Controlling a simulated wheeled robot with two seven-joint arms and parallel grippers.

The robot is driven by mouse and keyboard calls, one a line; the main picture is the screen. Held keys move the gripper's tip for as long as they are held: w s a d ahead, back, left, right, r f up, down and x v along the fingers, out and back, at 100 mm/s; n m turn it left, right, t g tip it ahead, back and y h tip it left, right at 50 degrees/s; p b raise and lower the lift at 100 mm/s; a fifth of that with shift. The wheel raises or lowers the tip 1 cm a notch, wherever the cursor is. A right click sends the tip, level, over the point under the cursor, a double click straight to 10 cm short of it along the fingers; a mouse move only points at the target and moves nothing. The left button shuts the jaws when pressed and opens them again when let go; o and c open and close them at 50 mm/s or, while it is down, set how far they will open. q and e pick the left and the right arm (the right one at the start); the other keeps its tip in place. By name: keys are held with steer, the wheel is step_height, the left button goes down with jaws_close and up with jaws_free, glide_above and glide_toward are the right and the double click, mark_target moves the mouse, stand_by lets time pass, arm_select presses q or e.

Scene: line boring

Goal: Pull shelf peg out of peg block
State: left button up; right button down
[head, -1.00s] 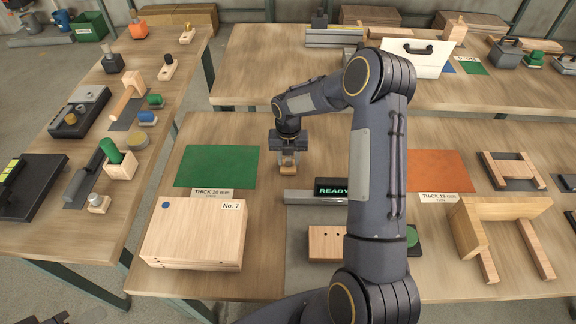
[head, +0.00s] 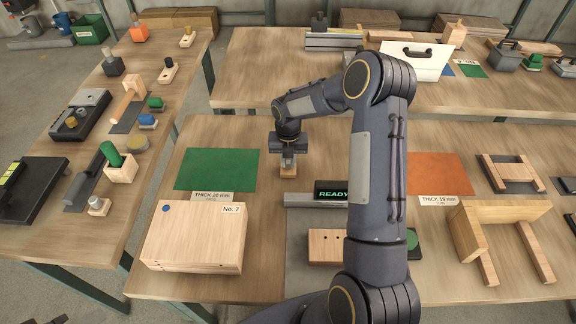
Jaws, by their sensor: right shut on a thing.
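My right gripper (head: 288,162) points straight down over a small wooden peg block (head: 287,171) on the middle table. Its jaws are shut on the shelf peg, which is mostly hidden between the fingers. The block sits beneath the fingertips, just behind the grey rail of the machine. Whether the peg is still inside the block cannot be told at this size. My left gripper does not show.
A green mat (head: 216,168) lies to the left. A stack of boards marked No. 7 (head: 195,238) is at front left. An orange mat (head: 440,174) lies to the right.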

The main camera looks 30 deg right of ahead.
mark_target(288, 162)
steer(key=shift+r+p, duration=0.4)
steer(key=shift+r, duration=0.3)
steer(key=shift+r, duration=0.15)
steer(key=c, duration=2)
jaws_free()
jaws_close()
steer(key=shift+r+p, duration=1.45)
steer(key=shift+r, duration=0.6)
